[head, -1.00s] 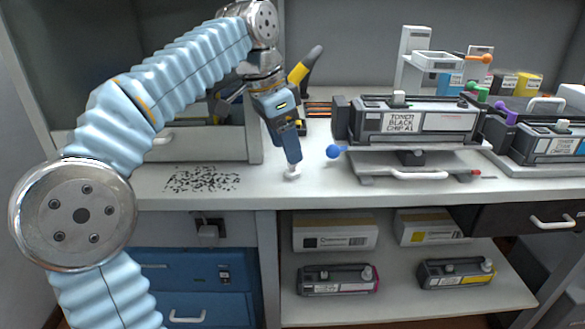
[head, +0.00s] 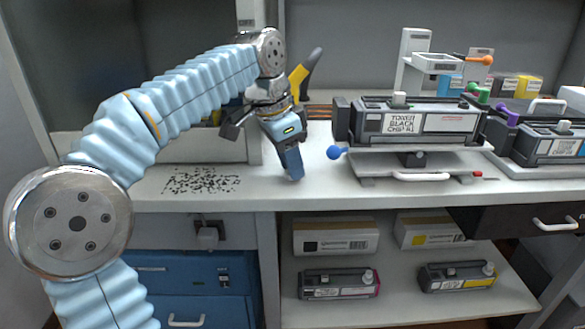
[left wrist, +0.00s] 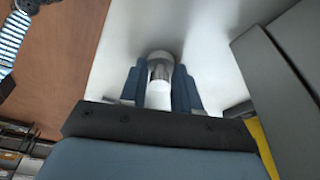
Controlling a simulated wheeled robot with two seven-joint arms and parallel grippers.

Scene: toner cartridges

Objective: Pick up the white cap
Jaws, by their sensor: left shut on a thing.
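The white cap (left wrist: 158,97) is a small pale cylinder between the two blue fingers of my left gripper (left wrist: 160,72) in the left wrist view. The fingers are shut on it from both sides. In the head view my left gripper (head: 292,173) points down just above the white worktop (head: 325,190), near its front edge. There the fingers hide the cap. I cannot tell whether the cap still touches the worktop. My right gripper is not in view.
A black toner cartridge (head: 413,121) sits on a stand right of the gripper, with a blue ball knob (head: 333,152) close by. Black specks (head: 201,181) of spilled powder lie to the left. A yellow-and-black tool (head: 304,72) stands behind. More cartridges lie on the shelf below.

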